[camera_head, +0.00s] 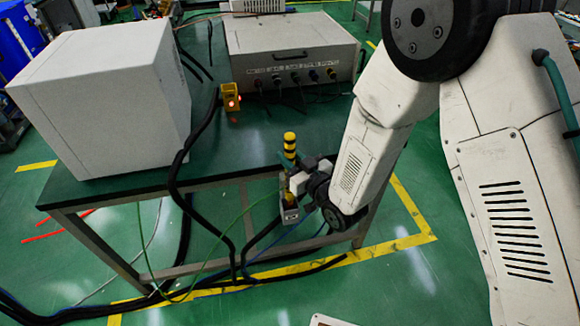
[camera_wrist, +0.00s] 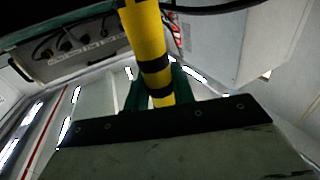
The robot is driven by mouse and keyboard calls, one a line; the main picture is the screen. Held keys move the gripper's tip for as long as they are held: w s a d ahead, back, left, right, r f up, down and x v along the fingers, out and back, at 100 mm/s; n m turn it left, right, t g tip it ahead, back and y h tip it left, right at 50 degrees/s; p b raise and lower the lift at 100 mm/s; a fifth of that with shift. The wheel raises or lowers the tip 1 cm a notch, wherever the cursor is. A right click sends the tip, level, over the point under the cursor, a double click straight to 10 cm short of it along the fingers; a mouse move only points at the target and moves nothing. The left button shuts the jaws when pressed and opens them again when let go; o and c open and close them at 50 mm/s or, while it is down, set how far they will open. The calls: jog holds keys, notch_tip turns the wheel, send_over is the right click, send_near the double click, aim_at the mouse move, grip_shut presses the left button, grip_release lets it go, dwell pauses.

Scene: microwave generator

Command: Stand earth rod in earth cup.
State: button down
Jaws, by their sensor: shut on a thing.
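The earth rod, striped yellow and black (camera_head: 290,143), stands roughly upright at the table's front edge. It also shows in the wrist view (camera_wrist: 146,38), running up from between the dark green fingers. My gripper (camera_head: 292,167) is shut on the rod; it shows in the wrist view too (camera_wrist: 160,93). A small grey holder (camera_head: 291,214), which looks like the earth cup, is below the gripper in front of the table edge. A yellow part shows just above the holder. I cannot tell whether the rod's lower end is inside it; my gripper hides part of the rod.
A dark-topped table (camera_head: 230,165) carries a large white box (camera_head: 95,100) and a grey panel unit (camera_head: 290,60) with several connectors. A small yellow device (camera_head: 231,97) with a lit red lamp stands between them. Black cables (camera_head: 178,185) hang over the front edge to the floor.

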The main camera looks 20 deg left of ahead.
aim_at(294, 142)
jog(key=shift+r, duration=3.05)
